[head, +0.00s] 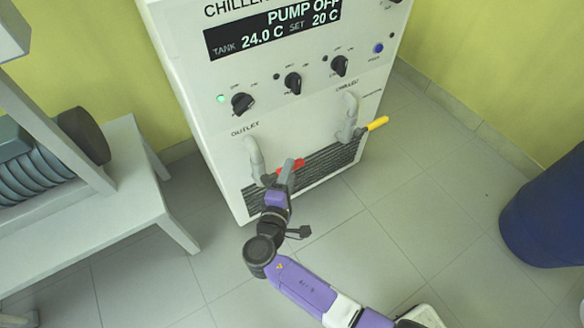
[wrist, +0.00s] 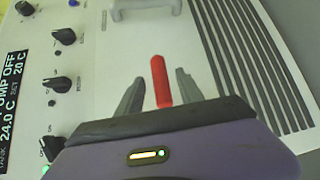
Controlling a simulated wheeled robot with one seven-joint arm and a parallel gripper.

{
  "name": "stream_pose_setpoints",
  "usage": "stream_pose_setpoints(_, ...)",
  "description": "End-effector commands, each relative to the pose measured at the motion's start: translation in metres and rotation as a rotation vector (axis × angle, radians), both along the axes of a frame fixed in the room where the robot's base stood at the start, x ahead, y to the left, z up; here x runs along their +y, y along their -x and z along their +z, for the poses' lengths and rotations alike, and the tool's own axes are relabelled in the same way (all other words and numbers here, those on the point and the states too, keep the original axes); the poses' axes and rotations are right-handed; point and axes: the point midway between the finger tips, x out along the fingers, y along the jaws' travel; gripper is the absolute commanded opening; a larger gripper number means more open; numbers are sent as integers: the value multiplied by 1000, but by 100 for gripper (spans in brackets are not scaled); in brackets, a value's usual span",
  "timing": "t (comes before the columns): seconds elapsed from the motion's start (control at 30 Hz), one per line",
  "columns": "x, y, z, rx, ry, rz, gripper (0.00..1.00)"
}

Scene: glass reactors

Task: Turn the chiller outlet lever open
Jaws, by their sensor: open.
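The white chiller (head: 215,150) stands ahead, with its display reading "PUMP OFF". Its outlet lever (head: 291,165) has a red handle and sits below the pipe under the "OUTLET" label. In the wrist view the red outlet lever (wrist: 160,80) shows between the two grey fingers. My gripper (head: 287,170) is at the lever in the head view. In the wrist view my gripper (wrist: 158,88) is open, with a gap on each side of the red handle. The lever's valve body is partly hidden behind my gripper.
A yellow lever (head: 377,123) is on the chiller's right pipe, near the "CHILLED" label. A grey table (head: 120,170) stands at left. A blue barrel (head: 550,215) stands at right. The tiled floor (head: 400,220) between chiller and barrel is clear.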

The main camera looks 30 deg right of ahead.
Motion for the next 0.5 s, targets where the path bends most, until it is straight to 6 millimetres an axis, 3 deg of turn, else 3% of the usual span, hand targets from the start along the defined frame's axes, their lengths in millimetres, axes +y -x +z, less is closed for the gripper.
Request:
stream_pose_setpoints(0.2, -16, -19, -5, 1, -1, 1, 44)
stream_pose_setpoints(0.5, -20, -23, -5, 1, -1, 1, 44)
